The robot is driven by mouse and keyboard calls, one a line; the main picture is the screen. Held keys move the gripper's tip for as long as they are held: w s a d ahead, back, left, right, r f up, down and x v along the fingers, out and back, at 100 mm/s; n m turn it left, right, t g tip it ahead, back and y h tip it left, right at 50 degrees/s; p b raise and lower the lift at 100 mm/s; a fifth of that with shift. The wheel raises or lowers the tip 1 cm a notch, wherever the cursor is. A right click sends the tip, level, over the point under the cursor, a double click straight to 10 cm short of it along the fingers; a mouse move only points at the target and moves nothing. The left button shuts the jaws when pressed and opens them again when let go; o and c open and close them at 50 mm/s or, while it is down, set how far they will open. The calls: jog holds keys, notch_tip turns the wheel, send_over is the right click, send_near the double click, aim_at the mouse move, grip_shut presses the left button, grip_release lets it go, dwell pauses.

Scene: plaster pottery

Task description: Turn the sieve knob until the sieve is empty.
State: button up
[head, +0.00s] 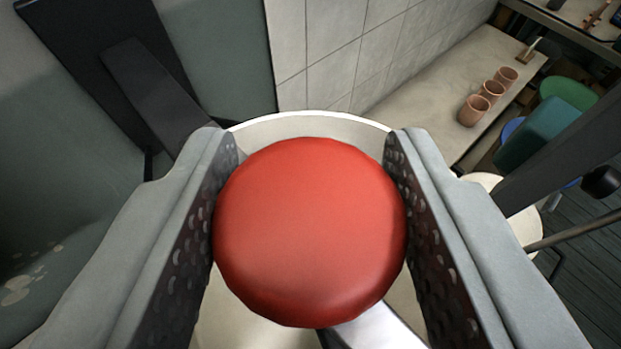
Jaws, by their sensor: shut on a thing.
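A round red knob (310,232) fills the middle of the head view. My gripper (312,215) is shut on it, with one dark dimpled pad against its left side and the other against its right side. Behind and below the knob is a pale round vessel (310,124) with a white rim, which looks like the sieve. The knob and my fingers hide most of its inside, so I cannot tell what it holds. A shiny metal part (375,332) shows just below the knob.
A pale counter (440,85) runs along the tiled wall (335,45), with several terracotta cups (474,110) on it. A dark post (570,150), a green round thing (568,90) and a pale round thing (505,205) are at right. A dark panel (95,60) stands at upper left.

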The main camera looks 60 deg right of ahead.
jog(key=shift+f, duration=0.1)
dwell(0.3)
jog(key=o, duration=1)
jog(key=shift+c, duration=0.2)
jog(key=v, duration=1.7)
jog(key=shift+s+a, duration=0.1)
jog(key=shift+a, duration=0.1)
jog(key=s+a+f+n+t+y, duration=0.3)
jog(key=s+a+f+n, duration=0.1)
jog(key=a+f, duration=0.4)
jog(key=s+a+f+n+t+y, duration=0.35)
jog(key=a+f, duration=0.25)
jog(key=a, duration=0.3)
jog(key=s+a+f+n+t+y, duration=0.1)
jog(key=s+a+f+n+y, duration=0.1)
jog(key=s+a+f, duration=0.2)
jog(key=s+a+f+n+t+y, duration=0.1)
jog(key=s+a+f, duration=0.3)
jog(key=f, duration=0.5)
jog(key=shift+s+a+f+n+t+y, duration=0.4)
jog(key=shift+s+t+y, duration=0.35)
jog(key=shift+s, duration=0.45)
